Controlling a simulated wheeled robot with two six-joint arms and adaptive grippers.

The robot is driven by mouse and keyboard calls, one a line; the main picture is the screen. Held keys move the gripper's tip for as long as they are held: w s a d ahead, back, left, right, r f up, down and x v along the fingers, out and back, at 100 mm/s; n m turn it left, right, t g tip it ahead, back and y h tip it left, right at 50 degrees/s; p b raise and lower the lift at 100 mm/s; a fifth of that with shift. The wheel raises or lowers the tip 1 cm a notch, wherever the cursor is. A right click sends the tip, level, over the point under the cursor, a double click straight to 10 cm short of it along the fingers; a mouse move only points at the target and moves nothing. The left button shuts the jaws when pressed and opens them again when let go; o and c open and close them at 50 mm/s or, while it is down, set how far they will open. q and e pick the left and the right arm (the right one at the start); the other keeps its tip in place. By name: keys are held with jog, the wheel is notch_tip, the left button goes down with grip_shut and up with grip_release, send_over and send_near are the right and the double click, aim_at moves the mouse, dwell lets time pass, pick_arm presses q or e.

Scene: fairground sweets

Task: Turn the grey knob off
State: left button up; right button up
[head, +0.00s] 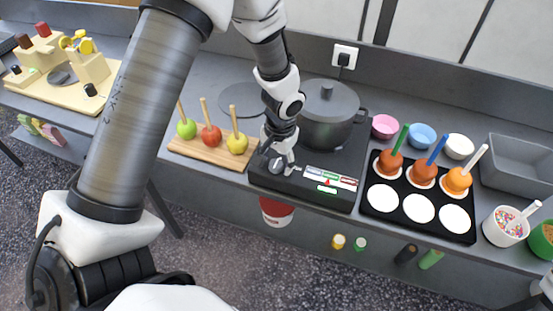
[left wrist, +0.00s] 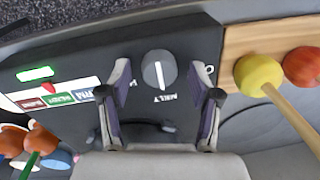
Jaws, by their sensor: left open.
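The grey knob (head: 277,166) is on the front left of the black hot plate (head: 340,190). In the left wrist view the knob (left wrist: 156,66) is round, and its white line points toward the "MELT" lettering. A "0" mark is to its right. My left gripper (head: 279,158) is open just above the knob. In the left wrist view its two fingers (left wrist: 168,85) stand on either side of the knob, with a gap to each side. A green light (left wrist: 35,73) is lit on the panel, beside a coloured label strip with a red pointer.
A lidded grey pot (head: 329,113) stands on the hot plate behind the gripper. A wooden board (head: 190,150) with apples on sticks is close on the left. A black tray (head: 379,210) with coated apples is on the right. A red-and-white tub is below the counter edge.

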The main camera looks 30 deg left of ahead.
pick_arm(q)
jog(key=c, duration=1.1)
jog(key=shift+c, duration=0.2)
jog(key=shift+n, duration=0.3)
jog(key=shift+f+n+b, duration=0.1)
jog(key=shift+n+b, duration=0.75)
jog(key=shift+n, duration=0.25)
jog(key=n+b, duration=0.1)
jog(key=n, duration=0.2)
jog(key=shift+n+g, duration=0.3)
jog(key=n, duration=0.3)
jog(key=shift+b, duration=0.3)
jog(key=shift+n+h, duration=0.3)
jog(key=shift+n, duration=2)
